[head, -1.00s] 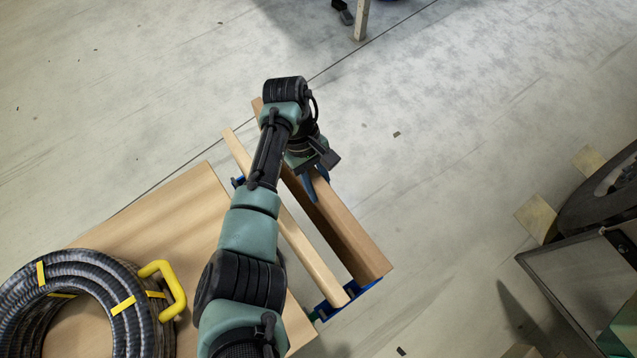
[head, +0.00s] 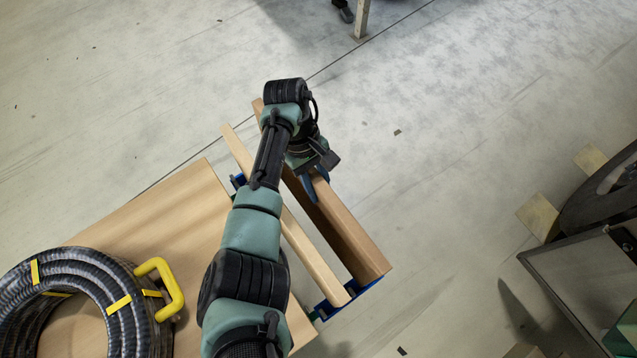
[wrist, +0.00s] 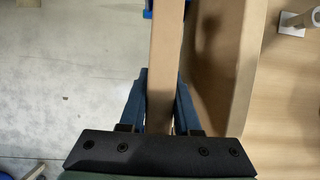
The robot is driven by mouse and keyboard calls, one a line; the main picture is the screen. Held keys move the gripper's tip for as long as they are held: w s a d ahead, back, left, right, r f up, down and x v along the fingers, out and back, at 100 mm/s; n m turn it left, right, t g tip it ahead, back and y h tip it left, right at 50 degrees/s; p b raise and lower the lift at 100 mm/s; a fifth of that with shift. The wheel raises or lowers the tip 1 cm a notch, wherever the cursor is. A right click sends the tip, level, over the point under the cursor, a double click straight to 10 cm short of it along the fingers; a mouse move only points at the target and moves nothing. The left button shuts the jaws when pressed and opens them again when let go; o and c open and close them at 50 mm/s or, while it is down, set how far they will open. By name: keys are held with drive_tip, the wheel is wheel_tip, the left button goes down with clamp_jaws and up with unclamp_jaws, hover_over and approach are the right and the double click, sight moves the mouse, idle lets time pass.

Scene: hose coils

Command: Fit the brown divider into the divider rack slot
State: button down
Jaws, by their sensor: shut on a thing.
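The brown divider (head: 352,240) is a long board lying on edge along the right side of a paler board (head: 312,257), with a narrow gap between them. My gripper (head: 317,186) is shut on its upper edge, partway along its length. In the wrist view, my gripper's blue fingers (wrist: 161,100) stand on both sides of the divider (wrist: 165,55). Blue parts of the divider rack (head: 327,308) show at the near end of the boards. The slot itself is hidden, so I cannot tell whether the divider is seated.
A wooden tabletop (head: 150,215) lies left of the boards. A black hose coil (head: 75,265) with yellow bands and a yellow handle (head: 172,290) rests on it. Open floor (head: 450,180) lies to the right. A metal box (head: 570,280) and a dark wheel stand at far right.

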drive_tip(key=shift+f+b, duration=0.8)
drive_tip(key=shift+f, duration=0.3)
idle(0.3)
drive_tip(key=c, duration=0.5)
unclamp_jaws()
drive_tip(key=shift+c, duration=0.2)
drive_tip(key=v, duration=1.3)
drive_tip(key=shift+d, duration=0.1)
